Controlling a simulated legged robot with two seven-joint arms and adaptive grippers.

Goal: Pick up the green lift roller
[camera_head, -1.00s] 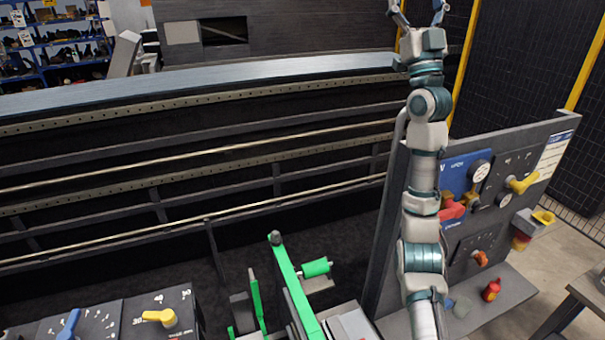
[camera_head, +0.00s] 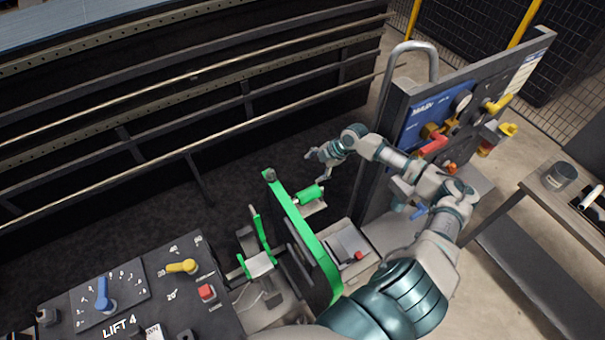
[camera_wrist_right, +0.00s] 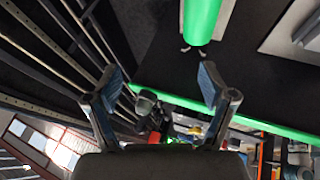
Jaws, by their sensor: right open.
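The green lift roller (camera_head: 308,194) is a short green cylinder beside the long green lift bar (camera_head: 305,235), in the lower middle of the head view. My right gripper (camera_head: 312,160) is open and empty, above and just beyond the roller in the picture. In the right wrist view the roller (camera_wrist_right: 203,18) shows at the top, beyond the spread fingers (camera_wrist_right: 160,82) and apart from them. The green bar (camera_wrist_right: 190,100) crosses behind the fingers there. My left gripper is not in view.
A control panel with a yellow knob (camera_head: 183,267) and a blue knob (camera_head: 103,294) stands at lower left. A valve panel (camera_head: 430,125) stands to the right of my arm. Dark rails (camera_head: 150,130) run along the back.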

